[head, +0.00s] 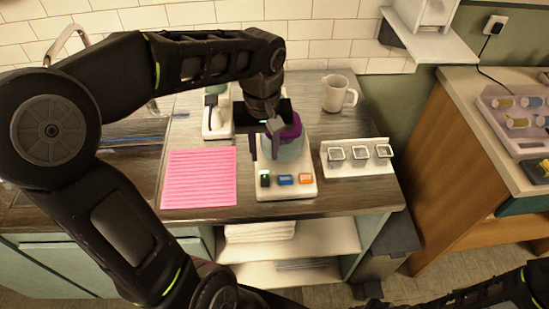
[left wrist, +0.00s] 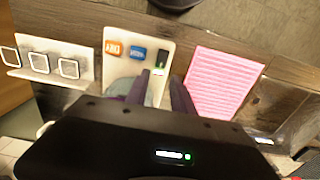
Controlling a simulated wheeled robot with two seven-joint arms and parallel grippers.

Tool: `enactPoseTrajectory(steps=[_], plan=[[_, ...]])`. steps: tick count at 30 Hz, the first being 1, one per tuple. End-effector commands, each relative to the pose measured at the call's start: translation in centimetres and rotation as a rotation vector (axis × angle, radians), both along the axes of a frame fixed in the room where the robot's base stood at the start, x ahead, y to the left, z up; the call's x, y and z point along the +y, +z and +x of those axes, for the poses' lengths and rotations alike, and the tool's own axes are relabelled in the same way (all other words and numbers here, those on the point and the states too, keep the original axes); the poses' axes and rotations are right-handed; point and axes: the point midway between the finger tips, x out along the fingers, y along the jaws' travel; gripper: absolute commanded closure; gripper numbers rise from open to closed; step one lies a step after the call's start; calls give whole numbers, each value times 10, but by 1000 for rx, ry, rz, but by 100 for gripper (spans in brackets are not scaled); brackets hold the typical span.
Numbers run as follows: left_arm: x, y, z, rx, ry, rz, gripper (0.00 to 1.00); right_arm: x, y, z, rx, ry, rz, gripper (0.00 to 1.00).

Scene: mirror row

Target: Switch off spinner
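The spinner (head: 291,192) is a white base with a pale green bowl (head: 284,158) and a purple part at its top. Three controls sit along its front: a dark switch with a green-lit part (head: 265,179), a blue button (head: 285,180) and an orange button (head: 305,179). The left wrist view also shows the dark switch (left wrist: 161,60), the blue button (left wrist: 137,54) and the orange button (left wrist: 113,48). My left gripper (head: 264,150) is over the spinner near the bowl. Its two fingers are apart with nothing visibly held (left wrist: 160,88). My right gripper is not visible.
A pink ribbed mat (head: 199,178) lies left of the spinner. A white holder with square cups (head: 357,170) stands right, a cream mug (head: 338,94) behind. A white device (head: 217,120) stands behind left. Bare counter (head: 340,195) runs along the front.

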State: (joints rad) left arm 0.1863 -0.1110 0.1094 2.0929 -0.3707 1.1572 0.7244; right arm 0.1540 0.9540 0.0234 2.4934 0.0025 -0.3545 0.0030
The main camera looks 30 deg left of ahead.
Motion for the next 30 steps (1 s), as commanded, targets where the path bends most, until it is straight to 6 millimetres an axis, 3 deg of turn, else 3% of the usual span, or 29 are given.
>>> enactPoseTrajectory(steps=[11,24,30], plan=[[0,-6,0,3,-1,-1,71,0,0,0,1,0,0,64],[-1,-66,-1,5,-1,-2,71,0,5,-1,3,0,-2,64],[-1,-79,0,1,-2,-2,71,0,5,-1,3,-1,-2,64]])
